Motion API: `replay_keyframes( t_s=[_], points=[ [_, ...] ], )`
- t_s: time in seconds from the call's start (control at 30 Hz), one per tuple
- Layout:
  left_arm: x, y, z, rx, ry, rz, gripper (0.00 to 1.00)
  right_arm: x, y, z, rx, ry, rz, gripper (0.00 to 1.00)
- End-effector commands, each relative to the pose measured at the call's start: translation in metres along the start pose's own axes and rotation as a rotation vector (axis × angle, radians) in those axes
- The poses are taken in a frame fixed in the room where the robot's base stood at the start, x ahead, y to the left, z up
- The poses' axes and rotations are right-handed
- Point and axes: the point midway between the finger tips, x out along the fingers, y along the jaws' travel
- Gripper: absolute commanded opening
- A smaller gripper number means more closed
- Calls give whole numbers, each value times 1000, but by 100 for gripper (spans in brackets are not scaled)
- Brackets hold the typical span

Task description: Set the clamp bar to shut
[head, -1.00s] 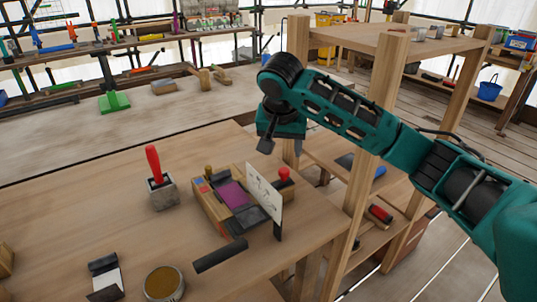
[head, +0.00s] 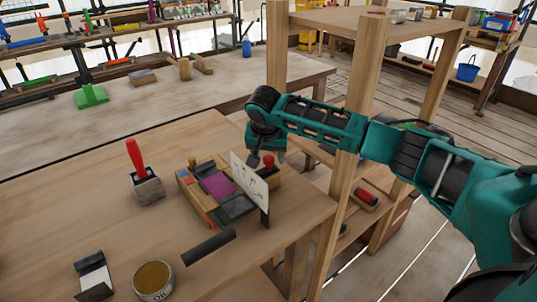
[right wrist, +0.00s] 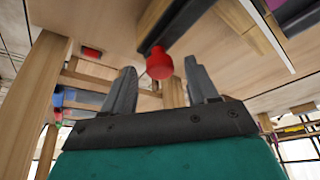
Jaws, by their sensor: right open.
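A wooden fixture (head: 192,196) with a purple pad (head: 217,187) stands on the near bench. A red knob (head: 268,160) rises at its right end behind an upright white card (head: 247,181). In the right wrist view the red knob (right wrist: 159,66) sits on a dark bar (right wrist: 176,22), which looks like the clamp bar; the card hides much of it in the head view. My right gripper (head: 256,160) is at the knob. In the right wrist view its open fingers (right wrist: 160,84) stand either side of the knob, and no grip shows. My left gripper is out of view.
A red-handled tool in a grey block (head: 147,188) stands left of the fixture. A black bar (head: 208,244), a round tin (head: 154,281) and a black-and-white piece (head: 94,277) lie in front. A wooden shelf post (head: 352,130) rises close by my right arm.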

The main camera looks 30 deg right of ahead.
Motion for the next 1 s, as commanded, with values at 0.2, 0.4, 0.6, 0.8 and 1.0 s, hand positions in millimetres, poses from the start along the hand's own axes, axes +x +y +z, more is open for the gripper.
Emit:
replay_keyframes(
  t_s=[0.2,0.4,0.6,0.8,1.0],
  points=[
    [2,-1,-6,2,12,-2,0,5,0,0,-1,0,0,58],
    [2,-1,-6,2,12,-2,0,5,0,0,0,0,0,53],
    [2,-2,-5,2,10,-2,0,5,0,0,0,0,0,34],
    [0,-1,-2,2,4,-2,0,5,0,0,0,0,1,14],
    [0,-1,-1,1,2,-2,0,4,0,0,0,0,1,0]
  ],
)
